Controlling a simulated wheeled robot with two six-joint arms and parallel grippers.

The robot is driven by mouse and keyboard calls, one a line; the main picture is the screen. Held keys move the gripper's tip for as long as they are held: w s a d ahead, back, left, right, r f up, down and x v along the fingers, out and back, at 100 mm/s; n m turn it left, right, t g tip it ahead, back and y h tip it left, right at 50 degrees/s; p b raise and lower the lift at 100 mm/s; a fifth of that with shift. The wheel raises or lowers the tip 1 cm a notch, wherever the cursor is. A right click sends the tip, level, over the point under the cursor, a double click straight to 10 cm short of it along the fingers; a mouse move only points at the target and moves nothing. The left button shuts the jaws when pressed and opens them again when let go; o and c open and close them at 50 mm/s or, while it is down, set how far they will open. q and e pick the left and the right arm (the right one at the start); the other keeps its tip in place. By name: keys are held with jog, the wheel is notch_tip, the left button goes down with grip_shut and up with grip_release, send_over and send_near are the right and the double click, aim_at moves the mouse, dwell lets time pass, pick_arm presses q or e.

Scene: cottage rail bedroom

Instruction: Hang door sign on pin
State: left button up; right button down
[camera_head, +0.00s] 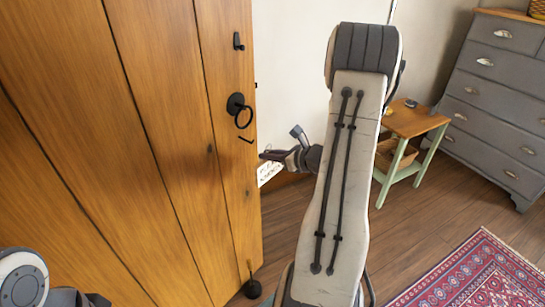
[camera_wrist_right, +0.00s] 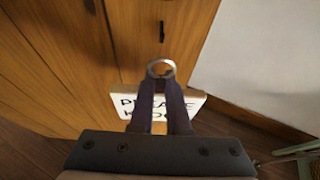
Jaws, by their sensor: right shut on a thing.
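The wooden door (camera_head: 165,130) fills the left of the head view. A thin black pin (camera_head: 247,140) sticks out from it, below the black ring handle; a short black piece that looks like this pin (camera_wrist_right: 162,32) shows beyond the fingertips in the right wrist view. My right gripper (camera_head: 268,155) is shut on the white door sign (camera_head: 268,172), close to the door's right edge. In the wrist view the sign (camera_wrist_right: 190,103) hangs partly behind the fingers, its black lettering partly covered. Its metal ring (camera_wrist_right: 161,68) stands up at the fingertips, apart from the pin in that picture.
A black ring handle (camera_head: 239,106) and a small black fitting (camera_head: 238,41) are on the door. A small wooden-topped table (camera_head: 412,120) and a grey dresser (camera_head: 490,85) stand to the right. A red patterned rug (camera_head: 475,275) lies on the floor.

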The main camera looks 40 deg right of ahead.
jog(key=shift+w+a+b, duration=0.15)
jog(key=shift+w, duration=0.65)
jog(key=shift+w+a+b, duration=0.1)
jog(key=shift+w+b, duration=0.05)
jog(key=shift+w, duration=0.65)
jog(key=shift+w, duration=0.1)
jog(key=shift+b, duration=0.4)
dwell(0.4)
jog(key=shift+w+a+b, duration=0.25)
jog(key=shift+w+b, duration=0.15)
jog(key=shift+w, duration=0.8)
dwell(1.5)
jog(key=shift+w+a+f+b, duration=0.1)
jog(key=shift+w+f+b, duration=0.55)
jog(key=shift+b, duration=0.25)
dwell(0.8)
jog(key=shift+w+f+b, duration=0.15)
jog(key=shift+w+b, duration=0.2)
jog(key=shift+w, duration=0.15)
dwell(0.6)
